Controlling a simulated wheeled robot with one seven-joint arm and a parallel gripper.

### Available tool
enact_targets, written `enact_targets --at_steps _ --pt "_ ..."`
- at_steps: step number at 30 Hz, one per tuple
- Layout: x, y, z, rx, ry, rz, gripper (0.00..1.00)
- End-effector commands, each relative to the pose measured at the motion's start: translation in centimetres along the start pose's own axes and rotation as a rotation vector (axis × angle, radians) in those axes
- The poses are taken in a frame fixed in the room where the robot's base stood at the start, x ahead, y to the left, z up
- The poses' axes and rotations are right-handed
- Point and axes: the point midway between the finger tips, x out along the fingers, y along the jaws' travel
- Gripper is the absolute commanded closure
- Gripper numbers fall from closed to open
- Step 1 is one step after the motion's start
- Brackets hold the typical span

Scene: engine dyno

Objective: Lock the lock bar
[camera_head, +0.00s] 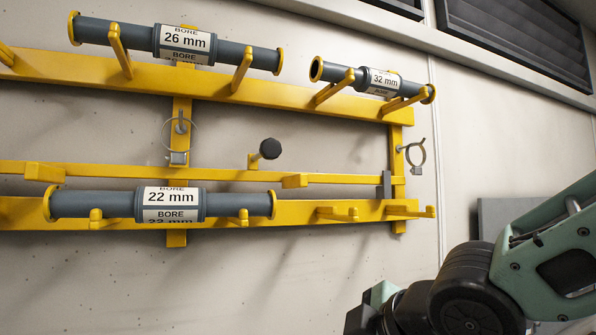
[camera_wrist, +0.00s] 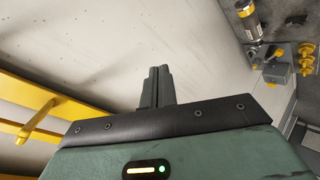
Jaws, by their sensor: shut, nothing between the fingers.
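The lock bar (camera_head: 225,176) is a thin yellow bar running across the wall rack, between its upper and lower rails. A black round knob (camera_head: 270,148) stands up from it on a short yellow stem. The bar's right end is by a small grey bracket (camera_head: 386,184) on the rack's right post; I cannot tell whether it is seated there. My gripper (camera_wrist: 157,75) shows in the wrist view with its fingers together and empty, in front of bare wall. In the head view my arm is at the lower right, below and right of the rack, apart from the bar; the fingertips are not clear there.
The yellow rack (camera_head: 240,90) holds grey tubes labelled 26 mm (camera_head: 185,44), 32 mm (camera_head: 384,82) and 22 mm (camera_head: 170,204). Its hooks jut outward. Wire rings with tags (camera_head: 416,155) hang from it. The wrist view shows yellow-and-grey fittings (camera_wrist: 275,65) at upper right. The wall below the rack is clear.

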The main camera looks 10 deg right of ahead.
Motion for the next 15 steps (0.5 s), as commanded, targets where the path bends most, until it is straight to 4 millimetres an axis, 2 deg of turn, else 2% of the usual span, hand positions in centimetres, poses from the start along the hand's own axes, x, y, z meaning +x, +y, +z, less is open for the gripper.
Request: enact_targets --at_steps 1,3,6,10,15 --pt "-1.6 3.9 -2.0 -0.094 0.069 0.088 1.00" --pt "-3.4 8.0 -4.4 -0.239 0.157 0.203 1.00" --pt "-6.2 12.4 -7.0 -0.423 0.249 0.345 1.00" --pt "-9.2 15.6 -9.4 -0.598 0.321 0.473 1.00" --pt "-10.9 17.1 -10.5 -0.700 0.356 0.544 1.00"
